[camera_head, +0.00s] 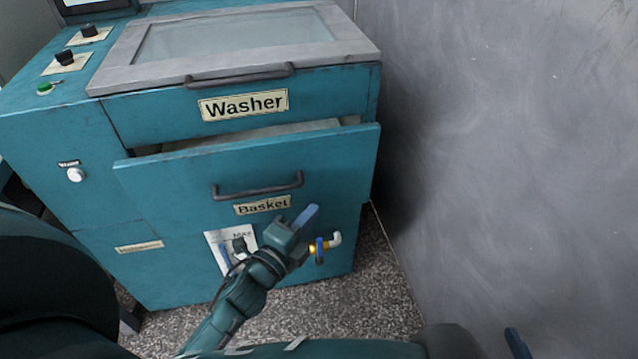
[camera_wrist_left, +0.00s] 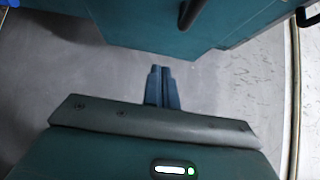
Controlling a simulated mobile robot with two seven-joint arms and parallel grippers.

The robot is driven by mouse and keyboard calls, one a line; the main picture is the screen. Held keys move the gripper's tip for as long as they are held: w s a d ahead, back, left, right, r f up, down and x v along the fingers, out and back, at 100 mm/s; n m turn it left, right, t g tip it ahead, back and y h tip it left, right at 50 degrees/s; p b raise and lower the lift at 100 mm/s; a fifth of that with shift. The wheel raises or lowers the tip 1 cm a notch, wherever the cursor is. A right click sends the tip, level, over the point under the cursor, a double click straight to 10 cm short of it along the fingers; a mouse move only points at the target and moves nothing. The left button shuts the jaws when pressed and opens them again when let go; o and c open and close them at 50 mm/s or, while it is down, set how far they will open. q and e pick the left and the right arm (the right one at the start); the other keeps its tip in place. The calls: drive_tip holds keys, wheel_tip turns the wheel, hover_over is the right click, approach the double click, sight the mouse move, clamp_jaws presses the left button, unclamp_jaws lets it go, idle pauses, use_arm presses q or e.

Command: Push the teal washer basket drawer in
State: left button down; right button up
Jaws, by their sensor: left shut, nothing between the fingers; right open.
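The teal washer basket drawer (camera_head: 335,165) stands partly out of the washer cabinet, with a gap showing above its front panel. It has a dark bar handle (camera_head: 258,188) and a "Basket" label. My left gripper (camera_head: 306,217) is shut and empty, in front of the drawer's lower right part, below and right of the handle. In the left wrist view the shut fingers (camera_wrist_left: 162,76) point toward the teal drawer front (camera_wrist_left: 130,25); I cannot tell whether they touch it. A blue fingertip of my right gripper (camera_head: 517,343) shows at the bottom right; the rest is out of frame.
The grey washer lid (camera_head: 135,55) is closed above the drawer. A yellow and blue valve with a white spout (camera_head: 322,246) sticks out low on the right. A grey wall (camera_head: 500,140) stands close on the right. Speckled floor (camera_head: 365,300) is clear in front.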

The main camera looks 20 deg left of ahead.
use_arm(q)
approach(330, 173)
drive_tip(key=w+d, duration=0.3)
drive_tip(key=w+a, duration=0.2)
drive_tip(key=shift+w+f+b, duration=0.1)
drive_tip(key=shift+w+b, duration=0.2)
